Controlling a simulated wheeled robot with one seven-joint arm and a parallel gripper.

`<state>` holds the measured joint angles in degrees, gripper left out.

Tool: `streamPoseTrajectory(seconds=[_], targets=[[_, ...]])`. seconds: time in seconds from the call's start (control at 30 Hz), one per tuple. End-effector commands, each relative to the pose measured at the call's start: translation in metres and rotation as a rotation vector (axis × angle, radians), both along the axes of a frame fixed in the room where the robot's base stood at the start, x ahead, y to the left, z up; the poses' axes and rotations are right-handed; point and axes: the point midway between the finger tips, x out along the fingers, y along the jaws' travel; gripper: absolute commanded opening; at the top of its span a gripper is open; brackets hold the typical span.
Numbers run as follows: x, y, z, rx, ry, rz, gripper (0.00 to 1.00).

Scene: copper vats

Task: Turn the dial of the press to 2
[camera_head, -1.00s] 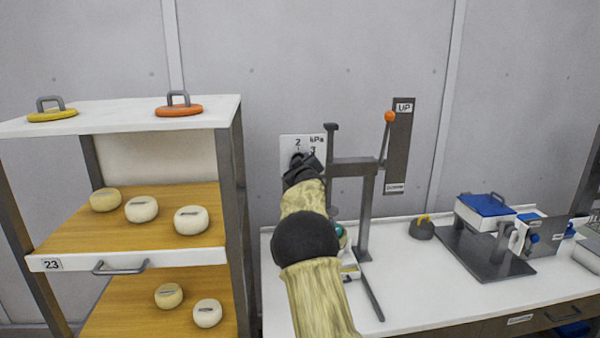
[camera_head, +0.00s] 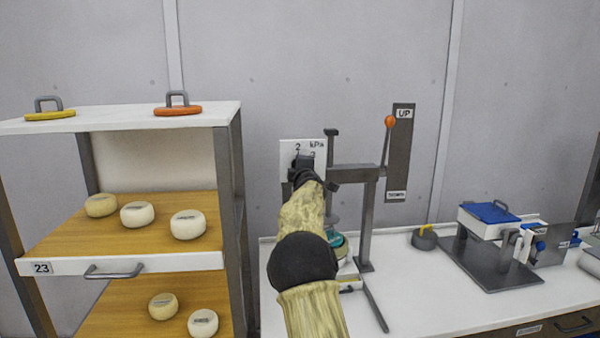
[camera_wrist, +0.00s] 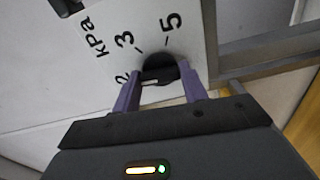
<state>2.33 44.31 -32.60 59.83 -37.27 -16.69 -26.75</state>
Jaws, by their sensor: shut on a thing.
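The press dial (camera_wrist: 160,70) is a round black knob on a white panel marked kPa (camera_head: 288,148), with the digits 2, 3 and 5 readable in the wrist view. My gripper (camera_wrist: 161,84) has its two purple fingers on either side of the knob, shut on it. A short white mark on the knob lies between the fingers and appears to point toward the 2, which is partly hidden by a finger. In the head view my gripper (camera_head: 304,164) covers most of the dial. The grey press frame (camera_head: 366,215) stands just right of it.
The press's orange-knobbed lever (camera_head: 390,121) is raised beside the UP plate (camera_head: 399,150). A shelf rack (camera_head: 228,180) with cheeses stands close on the left. The white bench (camera_head: 415,290) carries a grey weight (camera_head: 424,240) and a blue-topped device (camera_head: 490,212).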

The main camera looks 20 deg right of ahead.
Motion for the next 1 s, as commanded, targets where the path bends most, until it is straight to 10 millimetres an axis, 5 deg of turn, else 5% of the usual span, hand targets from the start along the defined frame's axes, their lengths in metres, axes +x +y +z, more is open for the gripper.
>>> streamPoseTrajectory(seconds=[0.67, 0.7, 0.8, 1.0], targets=[[0.0009, 0.0016, -0.0017, -0.096, 0.029, 0.003, 0.2], [0.0009, 0.0016, -0.0018, -0.095, 0.03, 0.003, 0.45], [0.0008, 0.0015, -0.0017, -0.095, 0.029, 0.003, 0.64], [0.0004, 0.0008, -0.0009, -0.094, 0.028, 0.002, 0.65]])
